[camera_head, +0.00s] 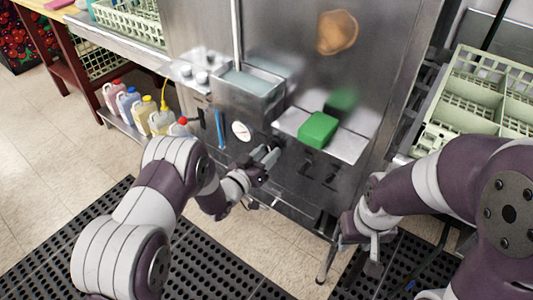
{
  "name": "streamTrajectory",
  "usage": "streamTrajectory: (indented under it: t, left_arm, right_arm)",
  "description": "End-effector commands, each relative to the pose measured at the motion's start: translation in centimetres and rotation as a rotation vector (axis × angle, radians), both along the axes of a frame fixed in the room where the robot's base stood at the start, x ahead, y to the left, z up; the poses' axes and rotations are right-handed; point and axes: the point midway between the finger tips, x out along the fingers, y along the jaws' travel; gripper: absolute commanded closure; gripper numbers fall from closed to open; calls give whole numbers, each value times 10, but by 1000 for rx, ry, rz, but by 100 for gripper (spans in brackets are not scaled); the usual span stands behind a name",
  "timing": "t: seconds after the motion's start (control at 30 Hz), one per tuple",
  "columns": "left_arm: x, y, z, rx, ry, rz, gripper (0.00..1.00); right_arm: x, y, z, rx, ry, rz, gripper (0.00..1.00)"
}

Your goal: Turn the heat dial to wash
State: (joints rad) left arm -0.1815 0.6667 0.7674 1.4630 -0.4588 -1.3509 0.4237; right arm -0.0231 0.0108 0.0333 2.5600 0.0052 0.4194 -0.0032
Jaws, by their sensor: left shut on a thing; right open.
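My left gripper (268,157) is at the front of the steel dish machine (300,170), just right of and below a round white gauge (241,131). It is shut on what appears to be the heat dial, which the fingers hide. The dial's marks and setting cannot be read. My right gripper (373,258) is open and empty, low at the right, apart from the machine's front.
A green block (318,130) lies on a small steel shelf right of my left gripper. Several jugs (143,109) stand on a low ledge at the left. Pale green racks (480,90) sit at the right. Black perforated mats (120,235) cover the floor.

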Motion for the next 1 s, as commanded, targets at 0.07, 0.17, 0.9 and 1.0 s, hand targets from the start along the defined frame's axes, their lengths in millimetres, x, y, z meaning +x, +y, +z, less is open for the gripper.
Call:
streamTrajectory:
  t: [0.07,0.17,0.9,1.0]
  left_arm:
    - [0,0,1,-56,41,0,88]
    - [0,1,1,-133,97,0,88]
    - [1,2,-2,-549,401,1,88]
    - [1,2,-2,-570,416,1,88]
  right_arm:
    - [0,0,2,0,0,0,57]
    - [0,0,3,0,0,0,57]
    - [0,0,11,0,0,0,57]
    - [0,0,12,0,0,0,57]
